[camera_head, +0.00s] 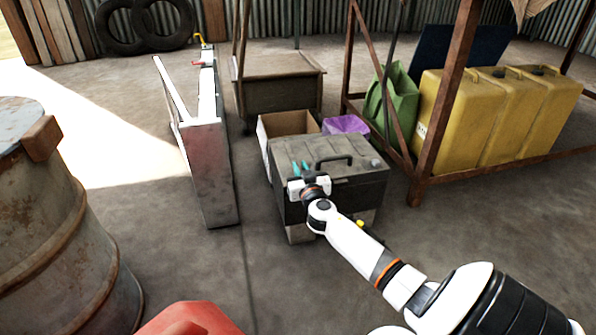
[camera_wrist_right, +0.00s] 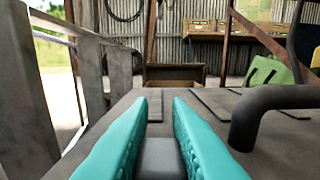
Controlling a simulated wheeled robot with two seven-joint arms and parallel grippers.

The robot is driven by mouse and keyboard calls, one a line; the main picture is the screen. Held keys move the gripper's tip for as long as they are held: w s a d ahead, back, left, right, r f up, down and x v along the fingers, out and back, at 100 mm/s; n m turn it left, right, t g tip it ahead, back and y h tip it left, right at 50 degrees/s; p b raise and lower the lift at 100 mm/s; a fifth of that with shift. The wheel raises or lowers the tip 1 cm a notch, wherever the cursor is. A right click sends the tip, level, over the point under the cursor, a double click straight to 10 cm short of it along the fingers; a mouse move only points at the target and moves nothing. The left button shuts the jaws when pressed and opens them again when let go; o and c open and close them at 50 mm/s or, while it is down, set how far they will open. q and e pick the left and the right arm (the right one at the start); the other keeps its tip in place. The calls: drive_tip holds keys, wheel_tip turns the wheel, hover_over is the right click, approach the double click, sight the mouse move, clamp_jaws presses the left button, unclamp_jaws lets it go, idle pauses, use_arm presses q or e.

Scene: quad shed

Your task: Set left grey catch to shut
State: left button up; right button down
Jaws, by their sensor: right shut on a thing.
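A dark grey box (camera_head: 345,185) with a black handle (camera_head: 333,160) on its lid stands on the floor. My right gripper (camera_head: 301,168) is at the left front of the lid, left of the handle. In the right wrist view its teal fingers (camera_wrist_right: 160,130) are closed around a grey block, which looks like the left grey catch (camera_wrist_right: 160,158). The handle (camera_wrist_right: 262,108) is just right of the fingers there. The gripper hides the catch in the head view, and I cannot tell its exact position. My left gripper is not in view.
An open cardboard box (camera_head: 285,124) and a purple item (camera_head: 346,125) are behind the box. A metal panel (camera_head: 209,170) stands to the left. Yellow cans (camera_head: 475,115) are on a rack at right. A rusty drum (camera_head: 60,230) is at near left.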

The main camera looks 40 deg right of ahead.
drive_tip(key=c, duration=1.3)
unclamp_jaws()
drive_tip(key=shift+s+d, duration=0.1)
drive_tip(key=shift+d, duration=0.05)
drive_tip(key=shift+s+a+p, duration=0.3)
drive_tip(key=shift+s, duration=0.15)
drive_tip(key=shift+p+v, duration=1.4)
drive_tip(key=shift+v, duration=4.15)
drive_tip(key=shift+d, duration=0.1)
